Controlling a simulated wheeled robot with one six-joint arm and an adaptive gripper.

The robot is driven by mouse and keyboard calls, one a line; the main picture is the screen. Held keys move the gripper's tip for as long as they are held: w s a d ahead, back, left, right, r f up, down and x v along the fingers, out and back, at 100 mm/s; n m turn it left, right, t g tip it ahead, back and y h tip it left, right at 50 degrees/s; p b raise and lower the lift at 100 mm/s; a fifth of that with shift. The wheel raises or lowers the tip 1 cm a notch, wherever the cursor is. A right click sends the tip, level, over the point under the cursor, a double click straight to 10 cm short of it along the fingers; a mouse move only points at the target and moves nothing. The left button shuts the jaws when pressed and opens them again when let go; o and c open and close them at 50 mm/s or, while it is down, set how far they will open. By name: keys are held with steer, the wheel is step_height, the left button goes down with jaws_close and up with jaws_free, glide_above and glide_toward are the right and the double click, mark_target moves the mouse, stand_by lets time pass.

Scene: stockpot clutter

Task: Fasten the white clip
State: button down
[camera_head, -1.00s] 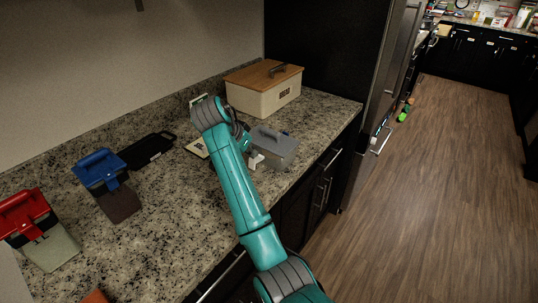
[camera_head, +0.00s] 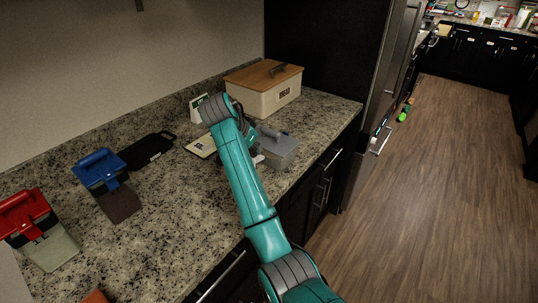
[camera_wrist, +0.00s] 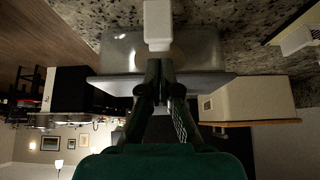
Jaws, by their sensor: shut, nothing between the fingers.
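The white clip (camera_wrist: 158,22) is at the front of a clear container with a grey lid (camera_wrist: 205,82), in the upside-down wrist view. It reaches away from the lid, past the container body. I cannot tell whether it touches the wall. In the head view the container (camera_head: 277,150) stands near the counter's front edge, and only a bit of the clip (camera_head: 259,158) shows beside my arm. My gripper (camera_wrist: 165,68) is shut and empty, its dark fingertips at the lid's front edge, just lid-side of the clip. Contact is unclear. My arm mostly hides the gripper in the head view.
A cream bread box (camera_head: 265,98) with a wooden lid stands behind the container. A blue-lidded container (camera_head: 118,200), a red-lidded container (camera_head: 50,248) and a black board (camera_head: 147,150) lie left. A dark fridge stands right.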

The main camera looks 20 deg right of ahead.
stand_by(0.3)
steer(key=w+d+r+v, duration=0.1)
steer(key=v, duration=0.7)
steer(key=shift+r, duration=0.2)
steer(key=shift+s+d, duration=0.15)
stand_by(0.5)
